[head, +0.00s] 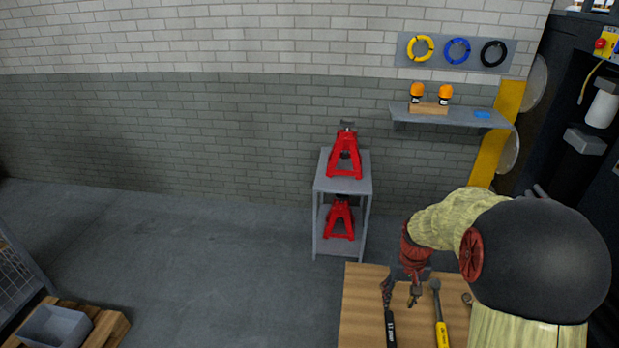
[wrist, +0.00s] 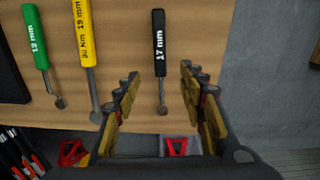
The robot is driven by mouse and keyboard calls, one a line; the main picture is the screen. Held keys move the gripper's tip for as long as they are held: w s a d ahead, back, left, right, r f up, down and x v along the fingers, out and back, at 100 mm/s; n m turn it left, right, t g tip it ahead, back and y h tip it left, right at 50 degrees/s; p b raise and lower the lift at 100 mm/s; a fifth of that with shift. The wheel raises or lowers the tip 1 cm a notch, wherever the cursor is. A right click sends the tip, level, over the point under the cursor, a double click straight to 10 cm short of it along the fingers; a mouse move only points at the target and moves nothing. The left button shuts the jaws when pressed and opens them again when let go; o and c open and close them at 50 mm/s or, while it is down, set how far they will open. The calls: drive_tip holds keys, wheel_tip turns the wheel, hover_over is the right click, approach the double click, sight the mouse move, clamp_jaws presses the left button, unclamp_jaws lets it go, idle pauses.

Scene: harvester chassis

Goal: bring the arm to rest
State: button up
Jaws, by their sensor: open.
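My gripper (wrist: 158,97) is open and empty in the wrist view, its two jaws apart above the wooden table (wrist: 218,40). A tool with a black handle marked 17 mm (wrist: 159,50) lies on the table between the jaws in the picture; I cannot tell how far below them it is. In the head view my gripper (head: 403,284) is over the table's far part (head: 362,300), partly hidden by my arm.
A yellow-handled tool (wrist: 84,35) and a green-handled tool (wrist: 37,42) lie left of the gripper in the wrist view. A grey stand (head: 344,186) with red jacks (head: 344,158) is behind the table. Open floor (head: 210,260) lies to the left.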

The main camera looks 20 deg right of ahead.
drive_tip(key=s+a+r+n+t, duration=0.2)
drive_tip(key=s+a+r, duration=0.4)
drive_tip(key=a+r, duration=0.4)
drive_tip(key=s+a+r+n+t, duration=0.2)
drive_tip(key=s+a+r, duration=0.4)
drive_tip(key=a+r, duration=0.5)
wheel_tip(320, 180, up, 2)
drive_tip(key=shift+a+r+n+t, duration=0.1)
drive_tip(key=shift+a+n+t, duration=0.2)
drive_tip(key=shift+t, duration=0.5)
drive_tip(key=shift+s, duration=0.15)
drive_tip(key=shift+c, duration=0.8)
